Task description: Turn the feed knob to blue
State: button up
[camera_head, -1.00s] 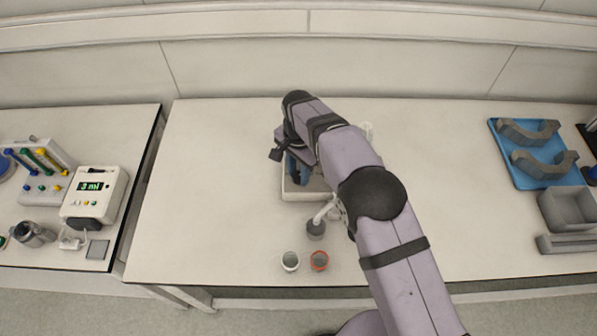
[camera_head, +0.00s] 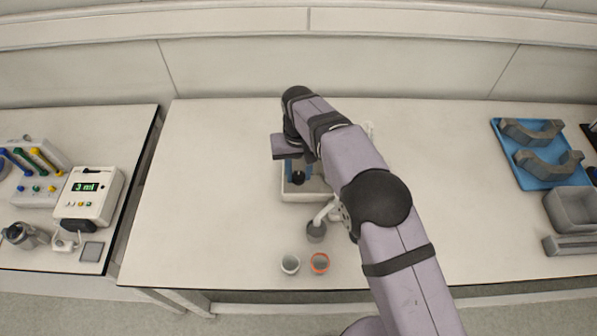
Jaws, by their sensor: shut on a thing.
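A white-rimmed unit (camera_head: 284,193) stands on the middle table, below the end of my arm. A dark round knob (camera_head: 298,179) shows on it, probably the feed knob. My gripper (camera_head: 298,171) is down at the unit, with its blue fingers on either side of the knob, and is shut on it. The arm hides the right part of the unit. I cannot make out any blue mark or which way the knob points.
A blue tray (camera_head: 545,178) lies right; a dosing device (camera_head: 88,197) stands left. The table's left half is clear.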

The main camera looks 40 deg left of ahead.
aim_at(299, 176)
jog(key=n, duration=0.6)
jog(key=shift+n, duration=0.3)
jog(key=n, duration=0.5)
jog(key=shift+n, duration=0.3)
jog(key=shift+r, duration=0.1)
jog(key=o, duration=1)
jog(key=shift+o, duration=0.2)
jog(key=shift+r+b, duration=1.15)
jog(key=shift+r, duration=2.5)
